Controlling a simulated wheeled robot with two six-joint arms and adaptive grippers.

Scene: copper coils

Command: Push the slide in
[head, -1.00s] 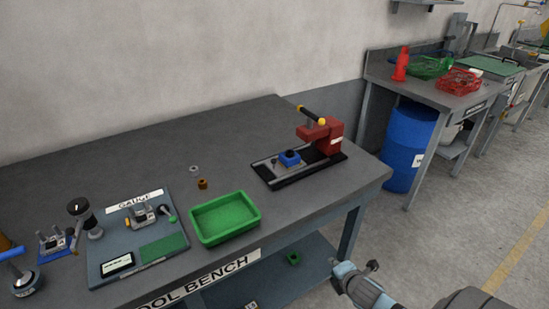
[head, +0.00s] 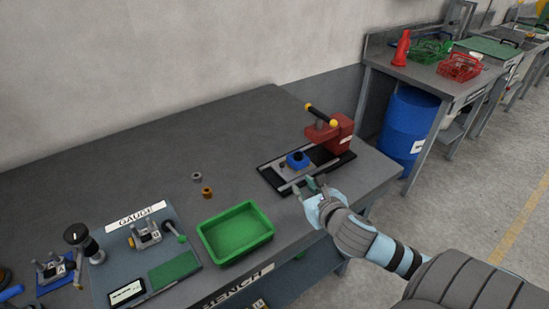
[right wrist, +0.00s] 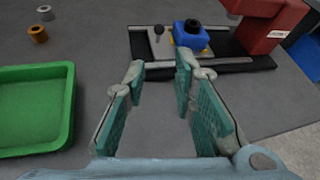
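The slide (head: 283,175) is a grey plate with a blue block (head: 297,160) on it, on the black base of a red press (head: 331,134). It sits out in front of the press head, toward the left. In the right wrist view the blue block (right wrist: 191,36) and a small dark-knobbed pin (right wrist: 159,33) show beyond my fingers. My right gripper (head: 304,188) is open and empty, close to the front edge of the base. Its parted fingers (right wrist: 160,75) point toward the slide, with no contact visible. My left gripper is out of view.
A green tray (head: 203,238) stands left of my right gripper. A brass bushing (head: 207,192) and a grey ring (head: 197,176) lie behind it. The gauge board (head: 190,262) is at the left. The bench top behind the press is clear.

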